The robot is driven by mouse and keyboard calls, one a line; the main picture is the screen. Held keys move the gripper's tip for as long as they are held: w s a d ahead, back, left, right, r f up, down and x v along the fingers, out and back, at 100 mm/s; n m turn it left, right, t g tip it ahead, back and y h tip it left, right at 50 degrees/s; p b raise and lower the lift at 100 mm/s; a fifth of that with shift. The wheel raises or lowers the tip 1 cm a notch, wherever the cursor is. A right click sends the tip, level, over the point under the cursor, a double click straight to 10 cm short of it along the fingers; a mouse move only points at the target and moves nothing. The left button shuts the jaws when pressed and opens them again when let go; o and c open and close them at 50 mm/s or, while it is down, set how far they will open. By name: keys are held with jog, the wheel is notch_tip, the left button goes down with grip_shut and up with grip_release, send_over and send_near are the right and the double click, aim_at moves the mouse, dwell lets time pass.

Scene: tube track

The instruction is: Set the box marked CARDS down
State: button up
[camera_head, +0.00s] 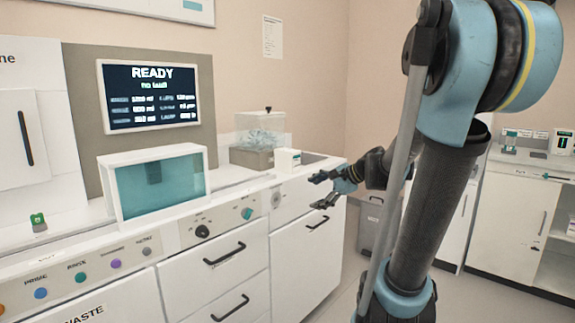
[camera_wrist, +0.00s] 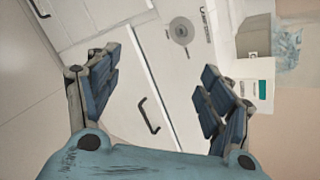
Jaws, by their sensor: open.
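A small white box with a green patch (camera_head: 288,160) stands on the counter near its right end, beside the clear bin. It is likely the CARDS box, but its marking is too small to read. It also shows at the right of the wrist view (camera_wrist: 253,90). My gripper (camera_head: 322,190) is open and empty, in front of the counter's edge, to the right of the box and a little lower.
A clear bin with bluish contents (camera_head: 262,140) stands behind the box. A teal-fronted case (camera_head: 160,182) and a READY screen (camera_head: 150,96) are further left. Handled drawers (camera_head: 225,270) lie below the counter (camera_head: 232,178). A grey waste bin (camera_head: 379,222) stands beyond my gripper.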

jog(key=w+r+m+t+y, duration=0.25)
jog(key=w+r+m, duration=0.25)
jog(key=w, duration=0.4)
jog(key=m+t+y, duration=0.2)
jog(key=m+t, duration=0.1)
jog(key=m, duration=0.4)
send_near(288, 150)
jog(key=shift+g, duration=0.25)
jog(key=x, duration=0.4)
jog(key=shift+w+a, duration=0.2)
jog(key=shift+w, duration=0.1)
jog(key=shift+x, duration=2.8)
jog(key=shift+s, duration=0.1)
jog(key=c, duration=1.3)
